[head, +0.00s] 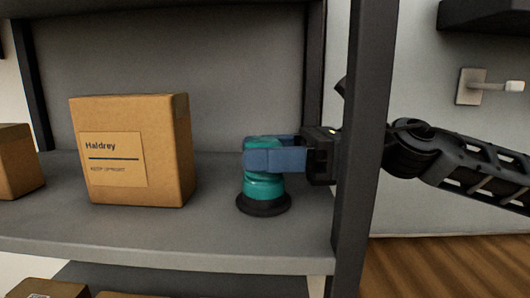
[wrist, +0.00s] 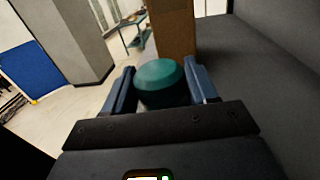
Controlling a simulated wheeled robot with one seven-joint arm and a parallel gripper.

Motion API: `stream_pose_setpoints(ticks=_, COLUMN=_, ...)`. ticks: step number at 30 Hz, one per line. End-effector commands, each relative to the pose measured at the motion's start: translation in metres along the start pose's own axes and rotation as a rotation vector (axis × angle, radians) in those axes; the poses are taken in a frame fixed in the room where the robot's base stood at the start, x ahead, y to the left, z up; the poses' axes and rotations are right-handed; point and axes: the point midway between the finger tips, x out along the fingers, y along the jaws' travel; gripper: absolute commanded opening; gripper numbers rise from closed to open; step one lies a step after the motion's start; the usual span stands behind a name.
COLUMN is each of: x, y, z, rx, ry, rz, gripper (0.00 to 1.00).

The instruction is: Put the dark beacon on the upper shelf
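The beacon (head: 263,188) is teal with a dark round base and is upright over the grey shelf board (head: 200,240), near its right end. Its base appears to rest on the board, though a small gap cannot be ruled out. My gripper (head: 262,160) reaches in from the right behind the front post, with its blue fingers level around the beacon's upper part. In the wrist view the beacon's rounded top (wrist: 160,80) fills the space between the two fingers (wrist: 162,82), which appear to touch its sides. The near finger hides part of the beacon.
A cardboard box (head: 165,150) labelled Haldrey stands left of the beacon, with clear board between. Another box (head: 18,165) is at the far left. A dark post (head: 358,150) stands in front of my arm. A lower shelf (head: 190,280) with boxes shows below.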

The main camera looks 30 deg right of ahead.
Motion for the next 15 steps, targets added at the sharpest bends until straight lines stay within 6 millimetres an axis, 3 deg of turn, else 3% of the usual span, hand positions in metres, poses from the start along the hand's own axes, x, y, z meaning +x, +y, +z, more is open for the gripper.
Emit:
stream_pose_setpoints(ticks=7, x=0.0000, y=0.0000, z=0.0006, rx=0.000, ry=0.000, rz=0.000, gripper=0.81)
stream_pose_setpoints(ticks=15, x=0.0000, y=0.0000, z=0.0018, rx=0.000, ry=0.000, rz=0.000, gripper=0.81)
